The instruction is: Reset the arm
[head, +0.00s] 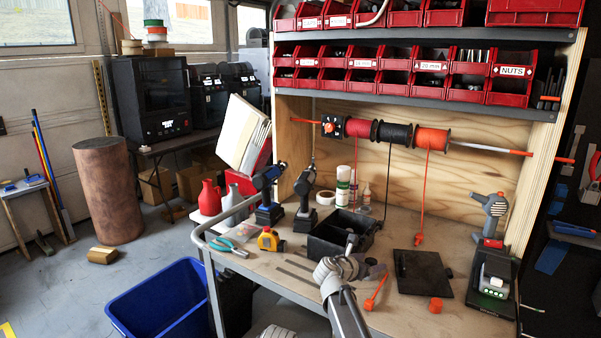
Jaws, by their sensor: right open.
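My right arm (345,308) reaches up from the bottom edge over the front of the workbench. My right gripper (366,257) is open, its two dark fingertips apart with nothing visible between them. It is in front of a black open-topped bin (325,240) and left of a flat black plate (422,273). I cannot tell how high it is above the bench. A light grey ribbed part at the bottom edge looks like part of my other arm; the left gripper's jaws do not show.
The workbench (265,268) carries pliers (232,246), a yellow tape measure (270,240), drills (305,190), an orange cap (436,305) and a green-edged device (494,275). A blue tub (165,305) stands on the floor left.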

